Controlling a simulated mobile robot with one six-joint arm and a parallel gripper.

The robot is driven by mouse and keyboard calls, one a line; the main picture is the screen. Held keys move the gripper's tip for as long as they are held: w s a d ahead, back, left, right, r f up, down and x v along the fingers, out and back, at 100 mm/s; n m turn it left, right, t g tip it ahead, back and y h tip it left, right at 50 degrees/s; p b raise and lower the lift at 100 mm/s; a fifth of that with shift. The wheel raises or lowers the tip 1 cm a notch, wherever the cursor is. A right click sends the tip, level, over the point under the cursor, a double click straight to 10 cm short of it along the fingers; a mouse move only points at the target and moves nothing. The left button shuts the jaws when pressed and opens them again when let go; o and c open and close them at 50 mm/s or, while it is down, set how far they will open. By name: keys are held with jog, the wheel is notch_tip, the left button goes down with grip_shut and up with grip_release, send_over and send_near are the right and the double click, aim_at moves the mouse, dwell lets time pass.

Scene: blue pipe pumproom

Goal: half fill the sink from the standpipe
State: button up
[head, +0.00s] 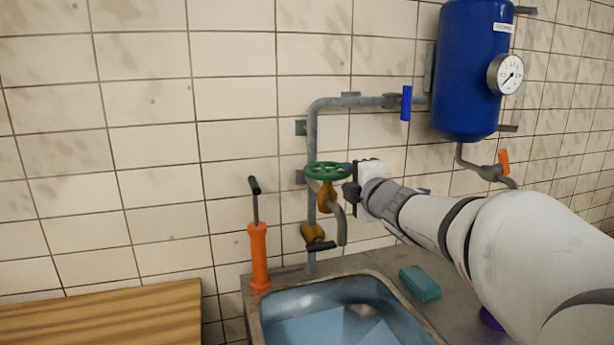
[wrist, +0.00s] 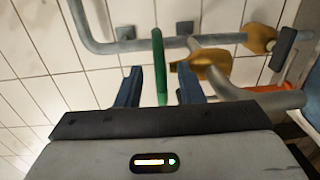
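The green handwheel (head: 328,170) sits on a brass valve (head: 326,197) on the grey standpipe (head: 312,140). A curved grey spout (head: 341,222) points down from the valve above the sink (head: 284,300). My gripper (head: 348,181) is at the wheel's right side. In the wrist view, my gripper (wrist: 160,76) has its two blue fingers apart, with the green wheel (wrist: 158,65) edge-on between them and gaps at both sides.
An orange hand pump (head: 259,255) stands at the sink's left back corner. A teal block (head: 420,283) lies on the counter to the right. A lower brass valve with a black lever (head: 320,246), a blue lever (head: 406,103) and a blue tank (head: 468,70) are nearby. A wooden surface (head: 110,318) is at left.

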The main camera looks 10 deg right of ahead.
aim_at(328, 171)
jog(key=shift+x, duration=2.25)
